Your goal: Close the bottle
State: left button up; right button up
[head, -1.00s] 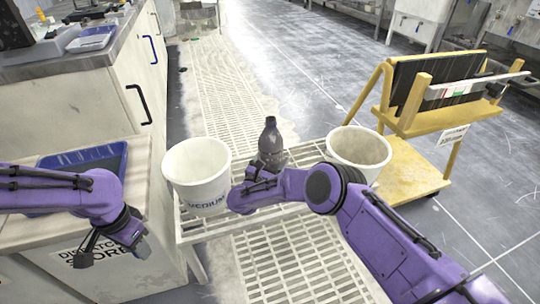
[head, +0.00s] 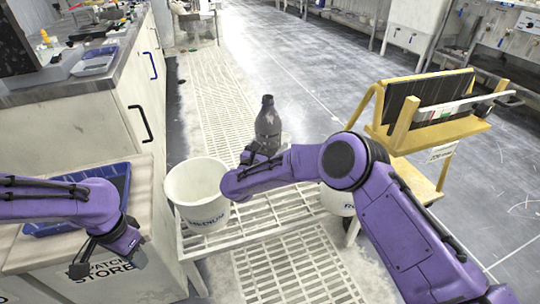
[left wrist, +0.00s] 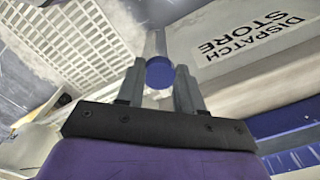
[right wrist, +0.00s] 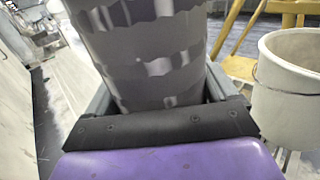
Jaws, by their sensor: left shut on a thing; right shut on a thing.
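A dark grey bottle (head: 268,128) stands upright in my right gripper (head: 258,152), above the white slatted table. No blue cap shows on its neck. In the right wrist view the bottle (right wrist: 150,55) fills the space between the fingers; its top is out of that view. My left gripper (head: 98,255) is at the lower left, over the bench front and well apart from the bottle. In the left wrist view its fingers are shut on a round blue cap (left wrist: 160,72). The cap is too small to make out in the head view.
A white bucket (head: 196,188) stands on the slatted table (head: 225,238) left of my right forearm. Another white bucket (right wrist: 297,90) is mostly hidden behind my right arm in the head view. A blue tray (head: 118,175) lies on the left bench. A yellow trolley (head: 420,140) stands right.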

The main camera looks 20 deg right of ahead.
aim_at(269, 136)
pick_arm(q)
jog(key=shift+r+p, duration=0.3)
jog(key=shift+r, duration=0.15)
pick_arm(e)
jog(key=shift+r, duration=1.9)
jog(key=shift+o, duration=0.2)
